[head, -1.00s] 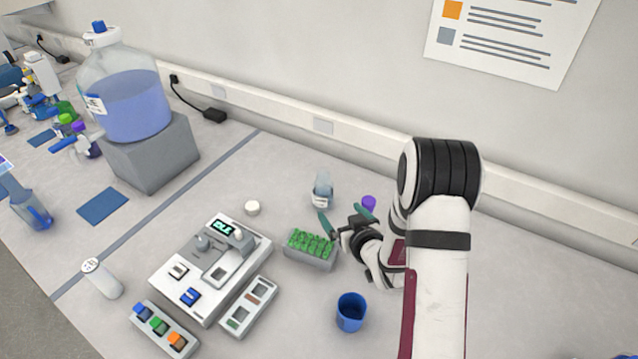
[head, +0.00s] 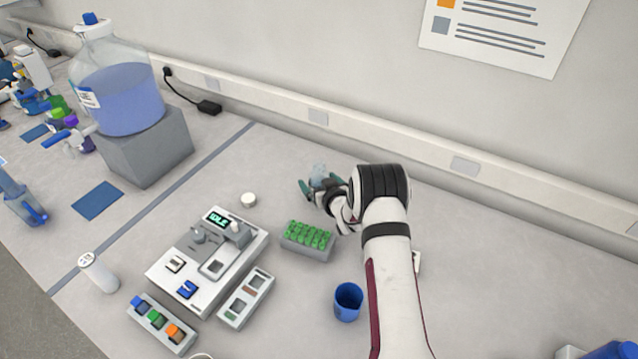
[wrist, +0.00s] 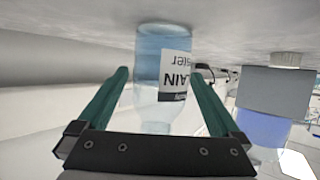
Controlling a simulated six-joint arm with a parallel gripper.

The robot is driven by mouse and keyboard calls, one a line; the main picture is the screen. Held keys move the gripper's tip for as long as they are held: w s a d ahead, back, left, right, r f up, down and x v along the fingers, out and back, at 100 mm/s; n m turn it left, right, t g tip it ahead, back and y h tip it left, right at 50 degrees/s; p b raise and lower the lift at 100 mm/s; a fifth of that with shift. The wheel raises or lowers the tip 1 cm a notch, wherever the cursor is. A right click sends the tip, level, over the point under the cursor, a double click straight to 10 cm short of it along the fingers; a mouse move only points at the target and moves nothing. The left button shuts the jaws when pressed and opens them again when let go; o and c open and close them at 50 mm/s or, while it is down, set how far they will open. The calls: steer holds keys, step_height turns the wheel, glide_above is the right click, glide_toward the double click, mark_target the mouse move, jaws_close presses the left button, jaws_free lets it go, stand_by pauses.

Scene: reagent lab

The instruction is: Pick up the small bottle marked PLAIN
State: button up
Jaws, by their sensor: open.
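The small bottle (wrist: 147,70) is clear with bluish liquid and a white label reading "AIN" and "ster", partly cut off. It appears upside down in the wrist view, between the two green fingers of my gripper (wrist: 160,95). Gaps show on both sides of it, so the fingers do not grip it. In the head view only the top of the bottle (head: 318,170) shows behind my gripper (head: 316,188), near the wall. The fingers there are spread open around it. Its lower part is hidden.
A rack of green-capped tubes (head: 307,238) stands in front of my gripper, with a blue cup (head: 348,300) nearer. A device reading IDLE (head: 208,262) and a round white cap (head: 248,199) are to the left. A large carboy (head: 118,90) sits on a grey block (head: 145,155).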

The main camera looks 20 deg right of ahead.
steer(key=c, duration=1.5)
steer(key=shift+r, duration=0.1)
